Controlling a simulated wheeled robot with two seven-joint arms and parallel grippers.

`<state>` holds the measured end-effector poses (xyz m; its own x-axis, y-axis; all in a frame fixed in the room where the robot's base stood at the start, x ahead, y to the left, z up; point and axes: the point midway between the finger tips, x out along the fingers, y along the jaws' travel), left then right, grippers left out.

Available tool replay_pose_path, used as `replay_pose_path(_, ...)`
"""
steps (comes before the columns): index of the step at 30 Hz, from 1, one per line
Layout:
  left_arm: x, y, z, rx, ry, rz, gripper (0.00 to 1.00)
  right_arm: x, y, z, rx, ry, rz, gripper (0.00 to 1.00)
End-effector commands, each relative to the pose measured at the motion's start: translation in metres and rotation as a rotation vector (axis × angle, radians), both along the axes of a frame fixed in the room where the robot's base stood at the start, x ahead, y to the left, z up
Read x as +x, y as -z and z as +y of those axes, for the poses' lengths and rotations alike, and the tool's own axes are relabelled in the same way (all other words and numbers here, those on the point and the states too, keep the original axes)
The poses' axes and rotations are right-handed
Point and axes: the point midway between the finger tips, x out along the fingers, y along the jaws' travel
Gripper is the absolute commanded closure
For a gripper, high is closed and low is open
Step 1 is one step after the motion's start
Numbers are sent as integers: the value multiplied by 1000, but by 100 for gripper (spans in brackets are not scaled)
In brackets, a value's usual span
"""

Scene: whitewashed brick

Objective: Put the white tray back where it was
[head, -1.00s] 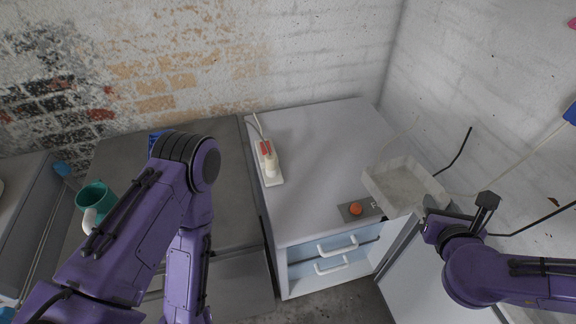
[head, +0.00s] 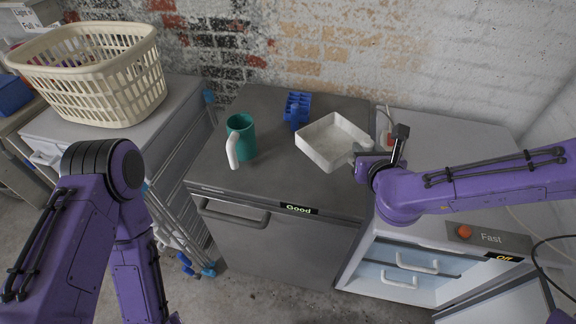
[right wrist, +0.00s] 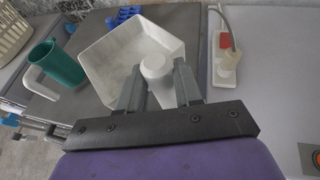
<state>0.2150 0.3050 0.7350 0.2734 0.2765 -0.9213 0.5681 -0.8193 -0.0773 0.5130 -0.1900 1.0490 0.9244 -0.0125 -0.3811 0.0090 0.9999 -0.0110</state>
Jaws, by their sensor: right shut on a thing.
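The white tray (head: 318,152) is a shallow square tray, over the right part of the dark grey cabinet top (head: 270,178) in the head view. It also shows in the right wrist view (right wrist: 103,62). My right gripper (head: 361,158) is shut on the tray's near right side. In the right wrist view my right gripper's fingers (right wrist: 158,82) stand either side of a rounded white part of the tray. Whether the tray touches the cabinet top is unclear. My left arm shows at left, but its gripper is not in view.
A teal mug (head: 241,138) with a white handle stands left of the tray. A blue rack-like object (head: 297,107) is behind it. A cream basket (head: 95,80) is far left. The white cabinet at right has an orange-red button (head: 464,232) and a power strip (right wrist: 224,62).

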Motion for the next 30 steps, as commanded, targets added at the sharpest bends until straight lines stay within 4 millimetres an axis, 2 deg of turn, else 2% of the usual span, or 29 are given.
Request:
replay_pose_path(4,1,25,-1,-1,2,-2,57,-20,-9,41,26,30,-23,100)
replay_pose_path(7,1,39,-1,-1,1,-2,57,-46,-13,71,35,58,-19,100)
replay_pose_path(10,1,47,-1,-1,1,-2,57,-71,-15,90,34,79,-6,100)
replay_pose_path(12,1,44,-1,0,0,-1,57,-77,-16,93,31,91,1,100)
replay_pose_path(14,1,34,0,0,0,-1,57,-72,-17,89,30,97,4,100)
replay_pose_path(15,1,25,0,0,0,-1,57,-65,-15,84,28,98,6,100)
replay_pose_path(22,1,7,0,-1,1,-2,57,-7,17,46,31,99,5,100)
replay_pose_path(24,1,6,0,-1,1,-2,57,5,37,38,27,95,7,100)
replay_pose_path(27,1,2,0,0,0,-1,57,18,56,30,28,94,5,100)
replay_pose_path(30,1,0,0,0,0,-1,57,26,67,25,32,94,3,100)
